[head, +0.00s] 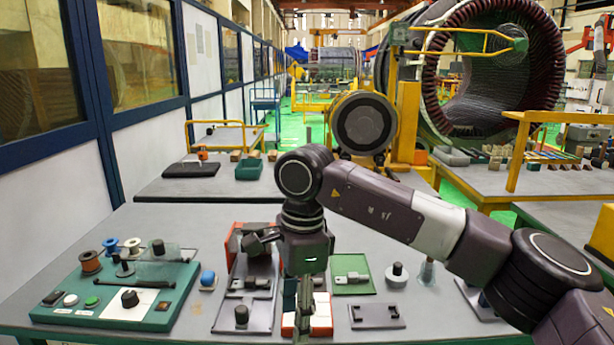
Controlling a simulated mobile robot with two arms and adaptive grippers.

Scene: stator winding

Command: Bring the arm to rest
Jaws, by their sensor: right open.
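My right arm (385,205) comes in from the right, bends at a joint above the table, and hangs its wrist down. Its gripper (303,318) points down over the middle of the front table, in front of a red and white piece (321,316). The gripper is open. The fingers are seen nearly edge-on, and I see nothing held between them. I cannot tell whether the tips touch the table. The arm hides part of the table behind it. My left gripper is not in view.
The grey front table (150,222) holds a teal board (105,318) with spools, grey plates with black knobs (241,315), a green plate (365,288), a flat grey bracket (377,323) and a blue ball (208,278). A second table (140,190) stands behind. Bare tabletop shows at back left.

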